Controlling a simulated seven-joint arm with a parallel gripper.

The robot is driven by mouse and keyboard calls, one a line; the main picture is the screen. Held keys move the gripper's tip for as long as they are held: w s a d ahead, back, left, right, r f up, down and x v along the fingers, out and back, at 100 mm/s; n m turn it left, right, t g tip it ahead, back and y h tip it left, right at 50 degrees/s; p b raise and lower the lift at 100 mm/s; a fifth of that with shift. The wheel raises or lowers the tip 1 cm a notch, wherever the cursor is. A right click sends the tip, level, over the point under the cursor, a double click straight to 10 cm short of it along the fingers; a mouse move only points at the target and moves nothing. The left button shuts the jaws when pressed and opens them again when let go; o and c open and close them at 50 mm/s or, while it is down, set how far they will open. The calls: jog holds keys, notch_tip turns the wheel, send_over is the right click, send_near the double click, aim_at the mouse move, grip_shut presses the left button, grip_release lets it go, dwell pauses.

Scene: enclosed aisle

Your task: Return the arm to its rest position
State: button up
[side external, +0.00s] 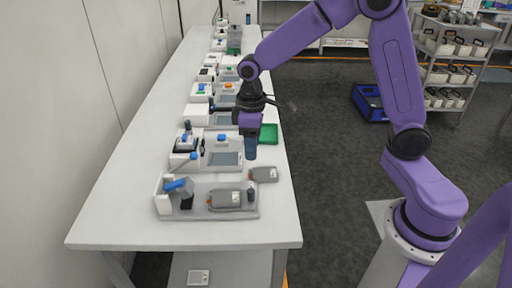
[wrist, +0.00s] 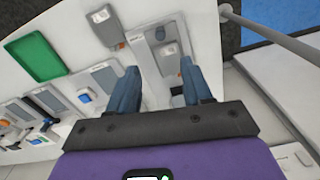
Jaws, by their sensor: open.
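My purple arm reaches over the long white table (side external: 120,150) from the right. My gripper (side external: 250,150) hangs above the near right part of the table, fingers pointing down. In the wrist view its two blue-grey fingers (wrist: 162,85) are apart, with nothing held between them. A grey device with an orange mark lies on the table near the right edge (side external: 264,174), and it also shows in the wrist view (wrist: 106,26). A second grey device (side external: 224,199) lies in the nearest white tray (side external: 205,214).
Several white stations with blue, orange and green parts line the table, such as one with a grey pad (side external: 224,159). A green tray (side external: 268,134) sits near the right edge. A shelf cart (side external: 446,70) and a blue crate (side external: 369,102) stand on the floor at right. A wall borders the left.

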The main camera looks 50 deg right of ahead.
jog(key=s+d+r+n, duration=0.1)
jog(key=s+r+n, duration=0.1)
jog(key=s, duration=1)
jog(key=s+d+r+n, duration=0.1)
jog(key=s+r+n, duration=0.1)
jog(key=s, duration=1.1)
jog(key=shift+s+d+r+n, duration=0.15)
jog(key=shift+s+d+n, duration=0.15)
jog(key=shift+n, duration=0.4)
